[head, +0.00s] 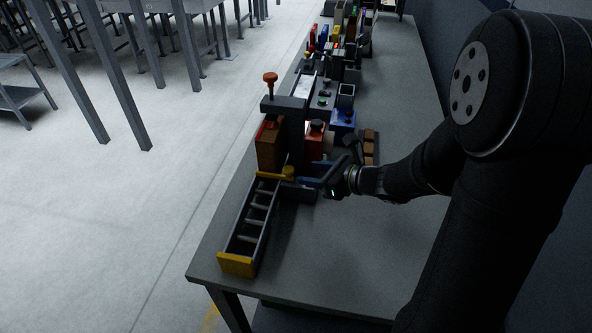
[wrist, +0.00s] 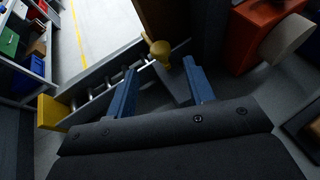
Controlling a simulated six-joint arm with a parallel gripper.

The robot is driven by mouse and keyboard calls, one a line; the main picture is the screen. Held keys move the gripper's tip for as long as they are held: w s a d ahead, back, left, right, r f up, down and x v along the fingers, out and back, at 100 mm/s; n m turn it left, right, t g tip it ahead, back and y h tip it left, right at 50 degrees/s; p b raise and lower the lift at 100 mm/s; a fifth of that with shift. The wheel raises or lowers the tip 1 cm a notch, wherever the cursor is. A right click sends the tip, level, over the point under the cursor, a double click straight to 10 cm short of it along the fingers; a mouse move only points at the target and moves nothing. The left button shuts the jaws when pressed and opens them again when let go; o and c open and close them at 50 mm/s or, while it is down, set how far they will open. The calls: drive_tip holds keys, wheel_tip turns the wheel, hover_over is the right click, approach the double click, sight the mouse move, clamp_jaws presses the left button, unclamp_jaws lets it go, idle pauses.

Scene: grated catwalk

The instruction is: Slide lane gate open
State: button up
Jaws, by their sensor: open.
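The roller lane (head: 247,228) runs along the table's left edge, with a yellow end stop (head: 236,264) at its near end. The lane gate (head: 268,176) crosses the lane at its far end, in front of a brown box (head: 270,147). Its yellow knob (head: 288,171) sticks out on the right side; it also shows in the wrist view (wrist: 158,50). My gripper (head: 303,182) is just right of the knob. In the wrist view, my gripper's blue fingers (wrist: 161,84) are apart, with the knob ahead, between their lines. I cannot tell whether they touch it.
A dark post with a red-topped plunger (head: 270,83) rises beside the brown box. The table's near right part (head: 360,250) is clear.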

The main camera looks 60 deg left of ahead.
sight(292, 170)
drive_tip(key=x, duration=0.6)
drive_tip(key=shift+r, duration=0.1)
drive_tip(key=shift+c, duration=0.4)
